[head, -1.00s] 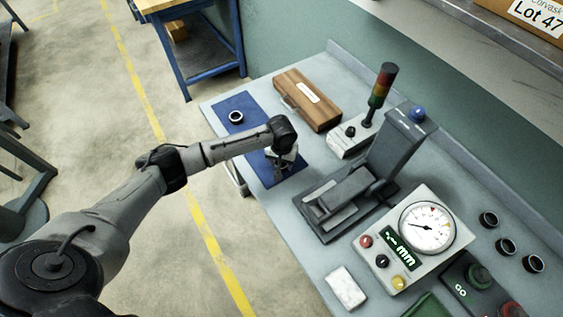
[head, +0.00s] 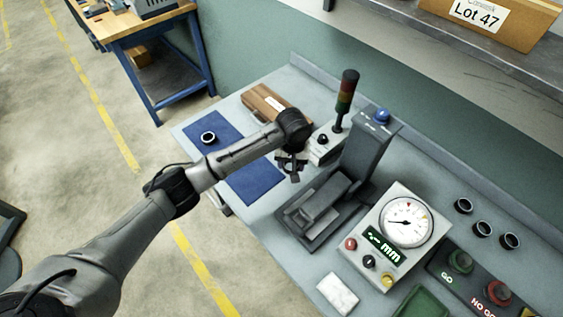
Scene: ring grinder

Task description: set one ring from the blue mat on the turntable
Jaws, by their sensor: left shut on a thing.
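The blue mat (head: 255,183) lies at the left end of the grey bench. One dark ring with a bright inside (head: 208,138) lies on its far left part. My left arm reaches over the mat. My left gripper (head: 292,176) points down above the bench, between the mat and the dark grey machine (head: 318,212). It is shut on a small dark ring, mostly hidden by the fingers. I cannot clearly make out a turntable; the machine's low, flat front part lies just right of and below the gripper. My right gripper is not in view.
A wooden case (head: 262,101) and a signal lamp (head: 346,95) stand behind the gripper. A dial gauge box (head: 407,222) is right of the machine. Several dark rings, including one (head: 463,205), lie at the right. A white block (head: 338,293) is near the front edge.

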